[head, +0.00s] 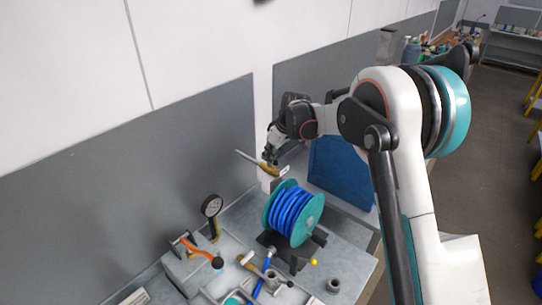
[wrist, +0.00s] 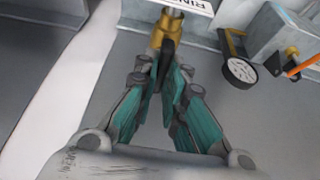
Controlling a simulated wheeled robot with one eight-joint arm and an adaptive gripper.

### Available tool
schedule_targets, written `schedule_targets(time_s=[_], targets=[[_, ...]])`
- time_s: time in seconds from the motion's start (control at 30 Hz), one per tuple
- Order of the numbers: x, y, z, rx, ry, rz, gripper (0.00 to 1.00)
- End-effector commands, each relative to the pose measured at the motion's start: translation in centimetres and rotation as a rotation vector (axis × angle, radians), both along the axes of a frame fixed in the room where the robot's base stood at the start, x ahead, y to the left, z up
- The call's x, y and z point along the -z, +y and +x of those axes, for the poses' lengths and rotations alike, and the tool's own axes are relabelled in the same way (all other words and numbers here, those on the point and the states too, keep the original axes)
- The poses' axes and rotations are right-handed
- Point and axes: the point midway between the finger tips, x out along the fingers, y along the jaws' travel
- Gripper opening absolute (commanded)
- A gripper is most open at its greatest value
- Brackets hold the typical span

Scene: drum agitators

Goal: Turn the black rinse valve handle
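The black rinse valve handle (wrist: 167,54) shows in the wrist view, just below a brass valve body (wrist: 170,28). A white label with partly cut-off lettering (wrist: 197,5) is beside the valve. My gripper (wrist: 166,72) has its teal-padded fingers drawn together in a narrow wedge, with the black handle between their tips. It looks shut on the handle, whose lower end is hidden by the fingers. In the head view my gripper (head: 270,157) is at the brass valve (head: 268,172) on a pipe by the wall; the handle is too small to make out there.
A blue hose reel (head: 292,213) stands on the bench below and right of the valve. A pressure gauge (head: 211,206) and an orange-handled lever (head: 199,250) are to the left. A blue panel (head: 342,172) is behind the reel. Clear floor lies at the far right.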

Motion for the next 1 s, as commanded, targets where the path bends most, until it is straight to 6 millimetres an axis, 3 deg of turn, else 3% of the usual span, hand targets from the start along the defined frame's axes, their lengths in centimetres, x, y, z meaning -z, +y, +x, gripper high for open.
schedule_targets(time_s=[0.47,1.0], targets=[[0.04,0.01,-0.06,0.046,0.0,0.0,0.0],[0.17,0.37,-0.2,0.467,-0.002,0.001,0.0]])
